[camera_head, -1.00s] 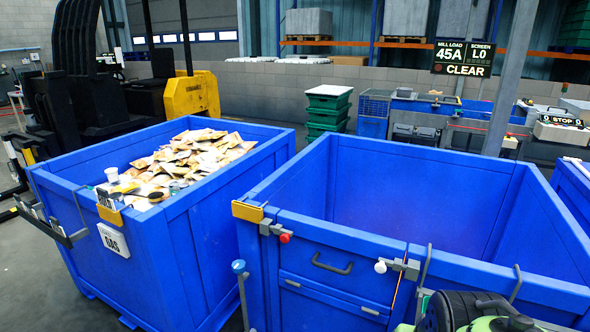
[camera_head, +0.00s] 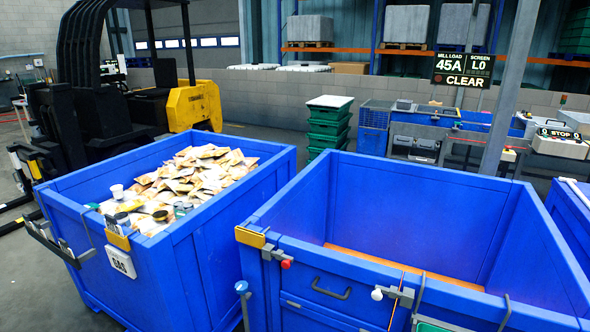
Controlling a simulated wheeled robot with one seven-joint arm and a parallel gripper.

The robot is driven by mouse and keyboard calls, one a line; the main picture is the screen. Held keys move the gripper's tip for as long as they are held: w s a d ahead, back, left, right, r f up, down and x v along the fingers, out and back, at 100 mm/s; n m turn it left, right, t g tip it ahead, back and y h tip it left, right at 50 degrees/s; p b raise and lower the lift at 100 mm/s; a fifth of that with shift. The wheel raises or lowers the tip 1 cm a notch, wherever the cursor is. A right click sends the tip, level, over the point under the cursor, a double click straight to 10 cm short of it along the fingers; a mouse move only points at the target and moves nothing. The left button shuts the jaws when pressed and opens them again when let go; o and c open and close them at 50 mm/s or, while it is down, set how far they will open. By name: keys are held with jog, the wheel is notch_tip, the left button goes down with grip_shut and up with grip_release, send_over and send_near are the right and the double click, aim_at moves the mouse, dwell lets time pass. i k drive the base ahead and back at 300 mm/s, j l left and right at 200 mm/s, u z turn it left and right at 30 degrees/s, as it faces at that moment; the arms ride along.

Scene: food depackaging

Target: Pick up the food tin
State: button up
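No food tin can be made out for certain. The left blue bin (camera_head: 165,265) holds a heap of pouches, with several small round containers near its front left corner. One is a white cup (camera_head: 117,191); another has a dark top (camera_head: 160,215). They are too small to tell whether any is a tin. My gripper is not in view.
The right blue bin (camera_head: 430,200) shows an orange-brown floor strip (camera_head: 400,267) and no items; its near floor is hidden by the front wall. A yellow and black forklift (camera_head: 190,103) and stacked green crates (camera_head: 328,125) stand behind.

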aim_at(124, 216)
jog(key=u, duration=1.25)
jog(key=i+j+z, duration=0.15)
jog(key=i, duration=0.35)
jog(key=i+j+z, duration=0.15)
jog(key=i+j, duration=0.3)
jog(key=i+j+z, duration=0.15)
jog(key=i+j, duration=0.2)
jog(key=i+j+z, duration=0.1)
jog(key=i+j, duration=0.35)
jog(key=i+j+z, duration=0.15)
jog(key=i+j, duration=0.3)
jog(key=i+j+z, duration=0.15)
jog(key=i+j, duration=0.25)
jog(key=j, duration=0.15)
jog(key=i+j+z, duration=0.15)
jog(key=i+j, duration=0.2)
jog(key=j, duration=0.2)
jog(key=i+j+z, duration=0.15)
jog(key=i+j, duration=0.2)
jog(key=j, duration=0.2)
